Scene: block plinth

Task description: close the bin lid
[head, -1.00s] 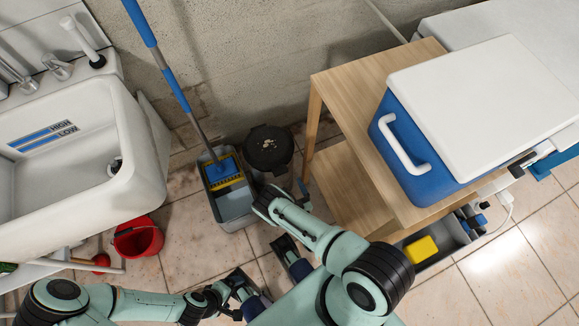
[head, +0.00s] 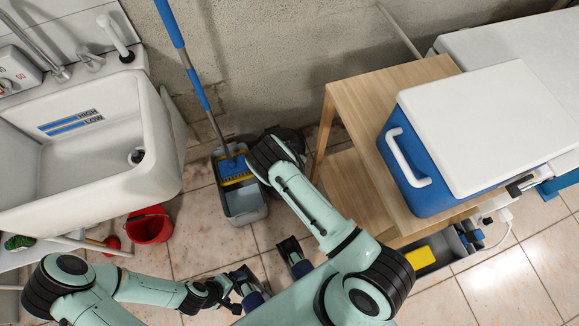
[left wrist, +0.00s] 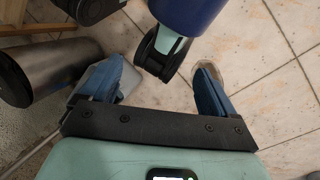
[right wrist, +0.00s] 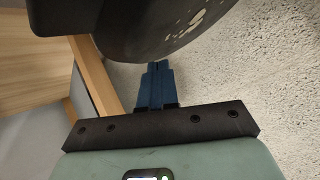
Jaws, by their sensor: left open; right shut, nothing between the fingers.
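The dark round bin (head: 292,136) stands against the wall between the mop bucket and the wooden table. In the head view my right arm covers most of it, and the lid's position cannot be made out. The left wrist view shows a grey metal cylinder (left wrist: 45,72), which looks like the bin's body. In the right wrist view a dark rounded part of the bin with pale flecks (right wrist: 170,35) is close beyond my right gripper (right wrist: 158,68), which is shut and empty. Contact cannot be told. My left gripper (head: 226,291) is low, open and empty; its spread fingers (left wrist: 158,75) show in its wrist view.
A grey mop bucket (head: 245,204) with a blue-handled mop (head: 190,65) stands left of the bin. A red bucket (head: 149,226) sits below the white sink (head: 95,170). The wooden table (head: 360,130) with a blue cooler (head: 425,195) is on the right.

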